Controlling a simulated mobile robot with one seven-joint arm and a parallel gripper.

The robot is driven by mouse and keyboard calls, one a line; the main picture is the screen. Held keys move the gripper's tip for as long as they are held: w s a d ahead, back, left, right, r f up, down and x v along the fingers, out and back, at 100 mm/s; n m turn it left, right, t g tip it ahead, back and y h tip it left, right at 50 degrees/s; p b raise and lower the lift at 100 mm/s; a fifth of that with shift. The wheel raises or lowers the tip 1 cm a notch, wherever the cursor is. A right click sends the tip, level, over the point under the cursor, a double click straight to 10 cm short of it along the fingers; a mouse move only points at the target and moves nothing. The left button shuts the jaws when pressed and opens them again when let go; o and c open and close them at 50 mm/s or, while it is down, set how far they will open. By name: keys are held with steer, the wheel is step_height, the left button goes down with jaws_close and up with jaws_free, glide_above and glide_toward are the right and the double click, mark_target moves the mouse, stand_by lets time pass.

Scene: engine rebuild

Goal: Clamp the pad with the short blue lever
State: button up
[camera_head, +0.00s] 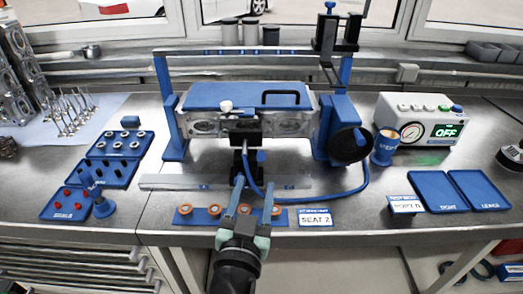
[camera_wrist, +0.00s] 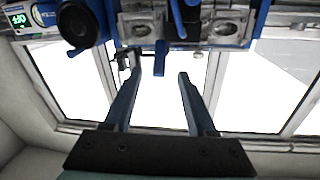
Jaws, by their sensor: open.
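My gripper (camera_head: 254,183) is open and empty in front of the cylinder head (camera_head: 290,124) on the blue stand. Its two fingers also show in the wrist view (camera_wrist: 160,76), spread apart. A short blue lever (camera_wrist: 162,48) sticks out from the head in the wrist view, just above and between the fingertips in the picture, with nothing gripping it. A black block (camera_head: 245,133), perhaps the pad, sits at the front of the head with a blue hose (camera_head: 340,193) running from it. I cannot tell whether it presses on the head.
A blue strip with copper-coloured rings (camera_head: 214,217) and a SEAT 2 card (camera_head: 314,218) lie near the front edge. Blue part trays (camera_head: 115,145) stand left. A tester reading OFF (camera_head: 420,120), a blue cup (camera_head: 385,147) and two empty blue trays (camera_head: 446,190) are right.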

mark_target(261, 158)
steer(key=w, duration=0.3)
steer(key=w+d+p, duration=0.1)
steer(key=w, duration=0.5)
steer(key=shift+w+d+p, duration=0.2)
steer(key=shift+w+p, duration=0.15)
steer(key=shift+p, duration=0.05)
jaws_close()
stand_by(1.0)
